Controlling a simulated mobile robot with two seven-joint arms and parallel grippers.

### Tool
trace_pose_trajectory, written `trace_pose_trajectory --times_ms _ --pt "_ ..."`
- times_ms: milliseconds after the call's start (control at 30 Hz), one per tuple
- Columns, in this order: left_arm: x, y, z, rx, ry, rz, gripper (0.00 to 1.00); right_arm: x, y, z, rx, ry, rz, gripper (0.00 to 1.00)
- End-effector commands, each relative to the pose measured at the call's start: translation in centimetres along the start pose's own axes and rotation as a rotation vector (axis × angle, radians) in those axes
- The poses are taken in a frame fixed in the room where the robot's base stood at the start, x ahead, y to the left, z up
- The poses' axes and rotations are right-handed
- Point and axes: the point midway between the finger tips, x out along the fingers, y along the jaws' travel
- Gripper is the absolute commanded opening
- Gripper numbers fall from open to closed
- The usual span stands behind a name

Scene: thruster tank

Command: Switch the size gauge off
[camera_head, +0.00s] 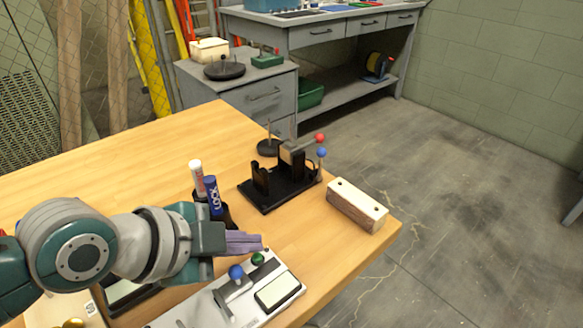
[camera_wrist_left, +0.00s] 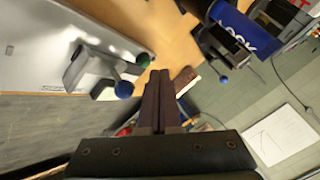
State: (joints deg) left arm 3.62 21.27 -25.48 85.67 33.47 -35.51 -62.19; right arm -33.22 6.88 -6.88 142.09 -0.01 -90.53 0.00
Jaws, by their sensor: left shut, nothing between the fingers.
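A light grey panel device (camera_head: 210,306) lies at the table's front edge, with a pale blank display (camera_head: 277,291), a blue-balled lever (camera_head: 236,272) and a green ball (camera_head: 258,259). I take it for the size gauge; no label is readable. My left gripper (camera_head: 258,243) is shut and empty, just beyond the green ball in the head view. In the left wrist view the panel (camera_wrist_left: 60,30), blue ball (camera_wrist_left: 124,89) and green ball (camera_wrist_left: 143,59) are left of the shut fingers (camera_wrist_left: 159,75). Contact with the balls cannot be told. My right gripper is not in view.
A black fixture (camera_head: 277,187) with red and blue balls stands further back. A wooden block (camera_head: 357,205) lies near the table's right edge. Bare tabletop (camera_head: 130,170) lies at the back left.

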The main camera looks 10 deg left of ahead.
Motion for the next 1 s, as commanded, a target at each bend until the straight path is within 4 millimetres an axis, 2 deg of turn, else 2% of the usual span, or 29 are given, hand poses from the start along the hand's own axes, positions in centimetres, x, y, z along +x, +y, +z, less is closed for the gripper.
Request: trace_pose_trajectory --times_ms 367,900,1000 --pt "-0.3 -0.2 -0.2 0.001 0.0 0.0 0.0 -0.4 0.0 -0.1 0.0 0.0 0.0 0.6" --pt "-4.3 -3.1 -3.1 0.002 0.0 0.001 0.0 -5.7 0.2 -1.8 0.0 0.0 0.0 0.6" --pt "-4.5 -3.2 -3.3 0.001 0.0 0.001 0.0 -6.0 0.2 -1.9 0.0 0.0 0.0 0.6"
